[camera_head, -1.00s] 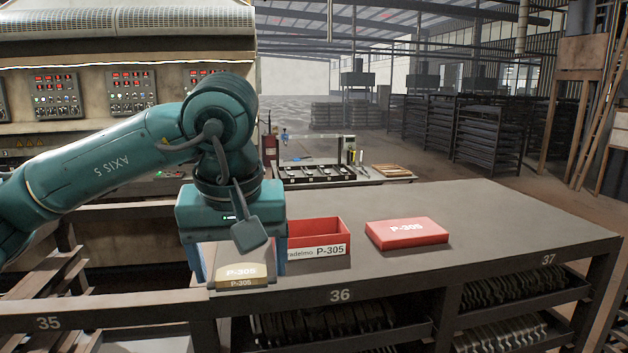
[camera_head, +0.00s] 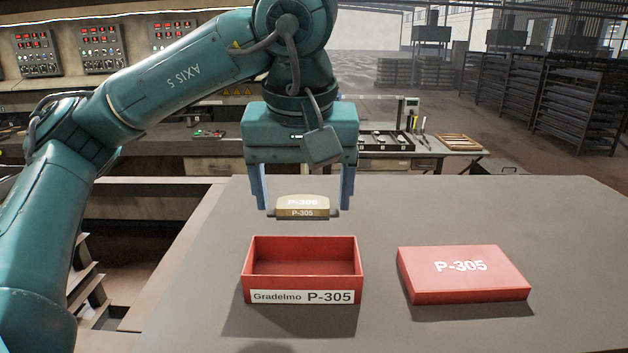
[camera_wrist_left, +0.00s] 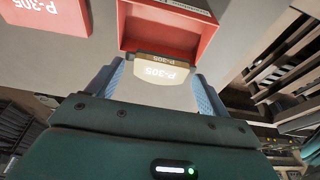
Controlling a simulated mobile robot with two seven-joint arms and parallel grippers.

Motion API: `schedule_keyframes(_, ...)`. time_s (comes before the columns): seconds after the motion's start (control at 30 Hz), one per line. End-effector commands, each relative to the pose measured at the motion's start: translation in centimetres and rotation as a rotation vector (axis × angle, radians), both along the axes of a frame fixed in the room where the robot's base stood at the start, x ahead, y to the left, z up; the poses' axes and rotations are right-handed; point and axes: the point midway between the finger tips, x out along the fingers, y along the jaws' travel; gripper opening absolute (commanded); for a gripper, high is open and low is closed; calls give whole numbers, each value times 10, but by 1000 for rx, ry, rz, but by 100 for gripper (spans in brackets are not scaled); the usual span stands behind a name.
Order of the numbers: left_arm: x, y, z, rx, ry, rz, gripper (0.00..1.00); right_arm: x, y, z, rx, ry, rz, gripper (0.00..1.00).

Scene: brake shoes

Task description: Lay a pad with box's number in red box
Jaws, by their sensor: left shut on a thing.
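A tan brake pad marked P-305 (camera_head: 302,207) is held between the fingers of my left gripper (camera_head: 303,205), which is shut on it. The pad is in the air behind and above the open red box (camera_head: 303,297), whose front label reads Gradelmo P-305. The box looks empty inside. In the left wrist view, the pad (camera_wrist_left: 162,72) shows between the blue fingers, overlapping the near edge of the red box (camera_wrist_left: 165,30). My right gripper is not in view.
A red lid marked P-305 (camera_head: 465,272) lies on the grey table (camera_head: 560,225) to the right of the box. Free table surface surrounds both. A workbench with trays and tools (camera_head: 385,140) stands behind.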

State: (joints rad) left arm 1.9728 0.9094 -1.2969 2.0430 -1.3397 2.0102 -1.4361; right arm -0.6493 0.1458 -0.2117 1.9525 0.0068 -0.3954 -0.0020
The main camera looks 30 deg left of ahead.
Motion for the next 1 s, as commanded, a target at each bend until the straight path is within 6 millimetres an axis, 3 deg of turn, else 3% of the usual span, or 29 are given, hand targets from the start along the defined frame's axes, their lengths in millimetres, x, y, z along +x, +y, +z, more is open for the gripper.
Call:
schedule_keyframes(0.1, 0, 0, -14, -1, -1, 1, 52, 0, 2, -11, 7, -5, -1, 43)
schedule_keyframes(0.4, 0, 0, -45, -1, -2, 2, 52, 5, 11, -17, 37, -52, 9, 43)
schedule_keyframes(1.0, 0, 0, -98, -1, -1, 0, 52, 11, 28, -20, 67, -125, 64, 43)
